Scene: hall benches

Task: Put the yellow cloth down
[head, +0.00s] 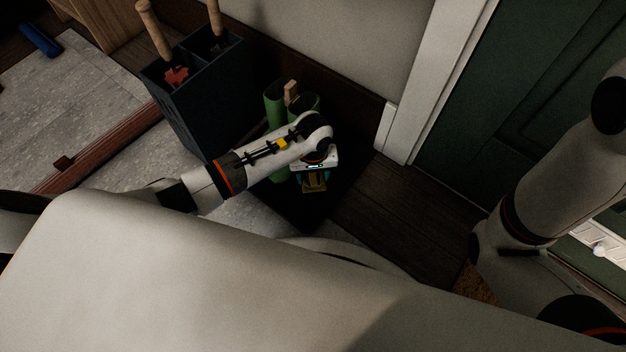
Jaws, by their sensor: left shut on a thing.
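Green upright tubes or boots (274,101) stand just behind my left gripper, with a wooden piece (291,92) between them. A dark divided stand (199,112) holds wooden handles to the left. A white-framed green door (525,95) is at right. Dark wooden floor (405,200) is clear.

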